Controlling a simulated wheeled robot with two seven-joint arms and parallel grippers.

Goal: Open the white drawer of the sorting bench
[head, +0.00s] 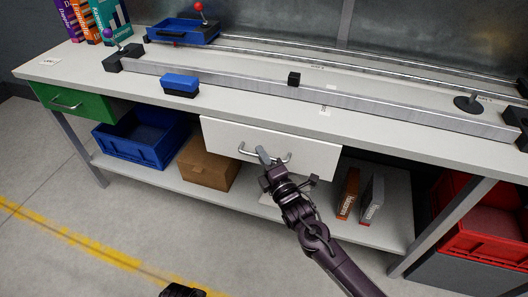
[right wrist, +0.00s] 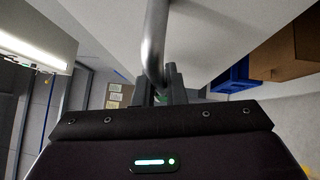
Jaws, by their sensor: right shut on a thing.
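The white drawer (head: 225,135) sits under the top of the sorting bench (head: 75,72), right of a green drawer. Its front looks flush with the bench edge, and I see no gap. It carries a curved metal handle (head: 247,152). My right gripper (head: 264,158) is at this handle, its fingers shut on the bar. In the right wrist view the handle (right wrist: 154,45) runs down between the fingertips (right wrist: 163,85). Only a dark bit of my left arm (head: 183,291) shows at the bottom edge, and its fingers are out of view.
A green drawer (head: 72,102) is at the left. On the lower shelf are a blue crate (head: 130,142), a cardboard box (head: 205,168) and books (head: 372,198). Red crates (head: 490,225) stand at the right. The floor (head: 60,205) in front is clear.

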